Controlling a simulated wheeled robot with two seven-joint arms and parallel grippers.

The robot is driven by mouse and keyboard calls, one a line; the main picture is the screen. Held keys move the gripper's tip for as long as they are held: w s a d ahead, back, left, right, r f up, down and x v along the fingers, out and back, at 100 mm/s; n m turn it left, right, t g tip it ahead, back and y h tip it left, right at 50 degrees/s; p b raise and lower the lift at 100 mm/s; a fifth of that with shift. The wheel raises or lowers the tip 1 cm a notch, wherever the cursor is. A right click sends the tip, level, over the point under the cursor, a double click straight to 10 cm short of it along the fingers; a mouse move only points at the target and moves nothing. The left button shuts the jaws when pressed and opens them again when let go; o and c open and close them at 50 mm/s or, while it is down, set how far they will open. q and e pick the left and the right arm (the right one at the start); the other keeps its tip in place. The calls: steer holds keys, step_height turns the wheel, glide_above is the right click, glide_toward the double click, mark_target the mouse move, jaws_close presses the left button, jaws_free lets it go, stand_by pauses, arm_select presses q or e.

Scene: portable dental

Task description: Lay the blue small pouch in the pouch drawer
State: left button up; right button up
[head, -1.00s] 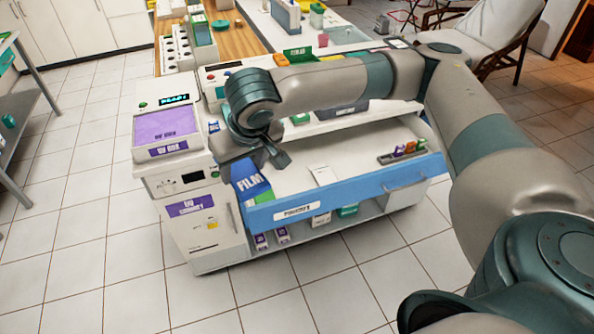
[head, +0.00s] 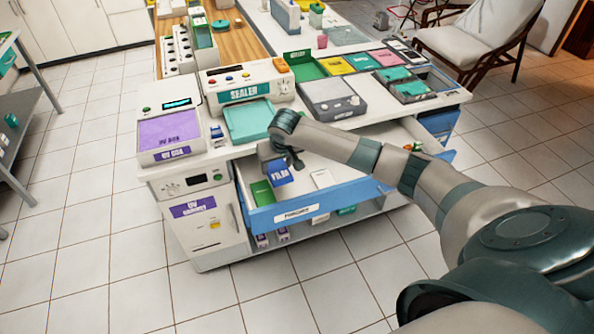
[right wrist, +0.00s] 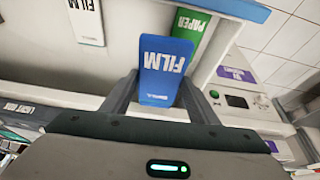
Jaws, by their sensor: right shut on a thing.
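The blue small pouch (head: 281,174), marked FILM, is held between the fingers of my right gripper (head: 277,160). In the right wrist view the pouch (right wrist: 165,70) stands out between the two dark fingers (right wrist: 160,98). The pouch drawer (head: 345,196) is pulled open, with a blue front and a white label. The pouch is over the left part of the drawer; I cannot tell whether it touches the floor. A green PAPER pouch (head: 262,192) lies at the drawer's left end, and a white FILM pouch (head: 322,178) lies to the right. My left gripper is not in view.
Above the drawer the counter carries a purple-topped UV box (head: 168,130), a sealer (head: 247,92), a grey device (head: 333,97) and coloured trays (head: 337,66). A lower shelf with boxes (head: 346,210) is below. My right forearm crosses the drawer's right part.

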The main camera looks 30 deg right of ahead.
steer(key=s+d+f, duration=0.2)
steer(key=d+f, duration=0.3)
steer(key=shift+s+d+f, duration=0.25)
steer(key=shift+d, duration=0.15)
steer(key=shift+f, duration=0.15)
step_height(320, 180, down, 5)
steer(key=b, duration=0.5)
steer(key=shift+f, duration=0.75)
steer(key=shift+m, duration=0.3)
stand_by(0.4)
steer(key=shift+f+p, duration=0.2)
steer(key=shift+p, duration=0.3)
stand_by(0.9)
steer(key=o, duration=1.1)
steer(key=shift+o, duration=0.2)
